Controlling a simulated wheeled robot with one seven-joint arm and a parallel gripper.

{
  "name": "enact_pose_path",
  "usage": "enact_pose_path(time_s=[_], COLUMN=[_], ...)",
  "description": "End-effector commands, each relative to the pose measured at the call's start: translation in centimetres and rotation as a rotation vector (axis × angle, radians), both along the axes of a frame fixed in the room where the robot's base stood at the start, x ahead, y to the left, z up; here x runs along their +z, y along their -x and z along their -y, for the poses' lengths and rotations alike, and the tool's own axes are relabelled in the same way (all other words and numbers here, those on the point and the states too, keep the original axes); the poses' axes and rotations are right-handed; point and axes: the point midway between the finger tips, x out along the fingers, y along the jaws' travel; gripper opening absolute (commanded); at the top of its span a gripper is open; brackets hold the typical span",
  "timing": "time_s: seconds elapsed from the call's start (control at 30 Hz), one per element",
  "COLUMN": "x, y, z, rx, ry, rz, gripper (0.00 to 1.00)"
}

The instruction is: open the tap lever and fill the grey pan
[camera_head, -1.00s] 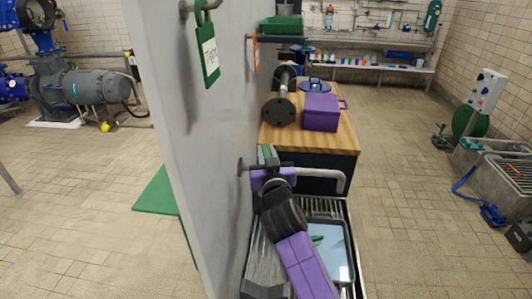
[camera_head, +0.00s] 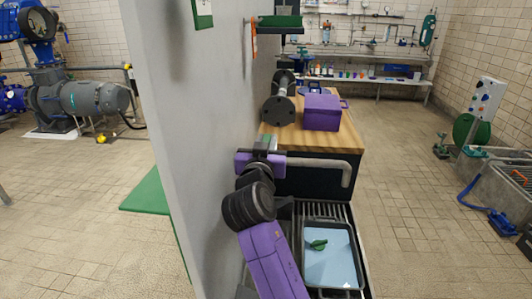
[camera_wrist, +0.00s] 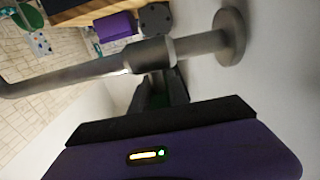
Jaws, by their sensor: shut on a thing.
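The tap is a grey pipe on the wall. Its spout (camera_head: 325,162) runs right and bends down; it crosses the wrist view (camera_wrist: 80,74) in front of my fingers. My gripper (camera_head: 264,143) is at the tap's wall end, shut on the tap lever. The lever is mostly hidden; a dark greenish bit shows between the fingertips (camera_wrist: 157,88). The grey pan (camera_head: 335,270) lies on a slatted rack below the spout. It has a dark rim and a pale blue inside; I cannot tell its water level. A small green object (camera_head: 318,245) is in it. No stream shows.
A wooden counter (camera_head: 335,140) behind the tap holds a purple box (camera_head: 322,112) and a dark flanged pipe piece (camera_head: 280,110). The grey wall (camera_head: 205,150) stands close on my arm's left. Open tiled floor (camera_head: 405,220) lies to the right.

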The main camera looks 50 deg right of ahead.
Motion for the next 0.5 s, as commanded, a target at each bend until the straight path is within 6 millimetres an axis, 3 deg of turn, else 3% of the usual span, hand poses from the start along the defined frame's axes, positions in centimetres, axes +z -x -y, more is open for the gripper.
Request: enact_pose_path(time_s=[0.4, 0.43, 0.5], x=[0.07, 0.07, 0.07], y=[0.02, 0.03, 0.03], z=[-0.06, -0.05, -0.05], rx=[-0.018, -0.018, -0.018], ry=[0.000, 0.000, 0.000], rz=[-0.001, -0.001, -0.001], gripper=[0.00, 0.27, 0.40])
